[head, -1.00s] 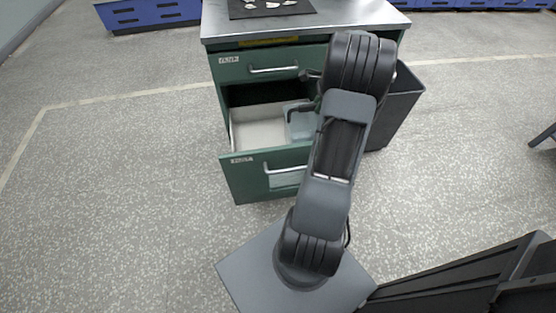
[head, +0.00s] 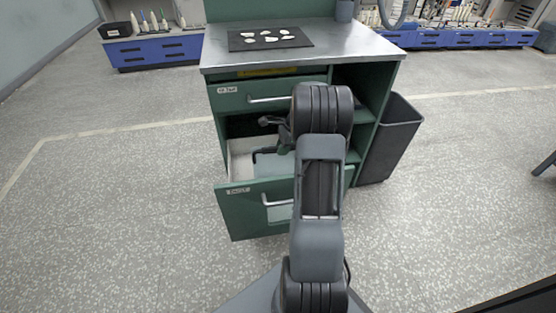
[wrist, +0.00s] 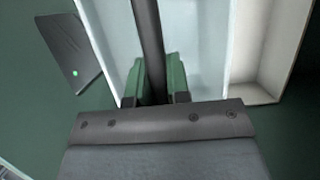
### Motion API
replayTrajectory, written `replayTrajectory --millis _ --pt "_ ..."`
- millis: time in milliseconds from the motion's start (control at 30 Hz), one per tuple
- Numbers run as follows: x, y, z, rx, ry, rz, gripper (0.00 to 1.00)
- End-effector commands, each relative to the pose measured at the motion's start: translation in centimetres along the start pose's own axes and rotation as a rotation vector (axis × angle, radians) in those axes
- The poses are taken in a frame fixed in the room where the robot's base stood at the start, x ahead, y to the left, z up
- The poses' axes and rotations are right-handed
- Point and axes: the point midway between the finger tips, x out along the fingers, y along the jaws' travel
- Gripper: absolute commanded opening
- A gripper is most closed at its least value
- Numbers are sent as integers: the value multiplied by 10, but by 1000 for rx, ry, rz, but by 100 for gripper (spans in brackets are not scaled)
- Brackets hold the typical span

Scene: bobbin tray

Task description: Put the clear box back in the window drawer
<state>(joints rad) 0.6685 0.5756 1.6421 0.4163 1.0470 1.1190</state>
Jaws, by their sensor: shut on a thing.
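The window drawer (head: 225,205) is the lower green drawer of the cabinet, pulled open, with a clear window (head: 280,213) in its front below the handle. The clear box (head: 268,168) is pale and bluish, inside the drawer's outline in the head view; whether it touches the floor is unclear. My gripper (wrist: 157,82) is shut on a dark bar across the clear box, which also shows in the wrist view (wrist: 203,45), with green finger pads either side. The drawer's pale interior (wrist: 262,50) shows right of the box. My arm hides the drawer's right side in the head view.
The upper drawer (head: 240,97) is shut just above. A metal worktop (head: 350,50) carries a black mat (head: 240,40) with several pale pieces. A dark bin (head: 390,140) stands right of the cabinet. The floor left of the cabinet is clear.

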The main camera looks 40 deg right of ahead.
Motion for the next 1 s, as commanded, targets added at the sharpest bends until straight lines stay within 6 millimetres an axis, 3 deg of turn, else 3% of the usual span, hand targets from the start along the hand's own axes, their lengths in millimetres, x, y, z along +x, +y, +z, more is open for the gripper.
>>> replayTrajectory --millis 267,433,633,1000 --pt "10 -3 3 0 0 -1 0" --pt "30 -8 8 0 0 1 0" --pt "53 -8 -3 1 0 -1 0" --pt "54 -7 -3 0 0 -1 0"
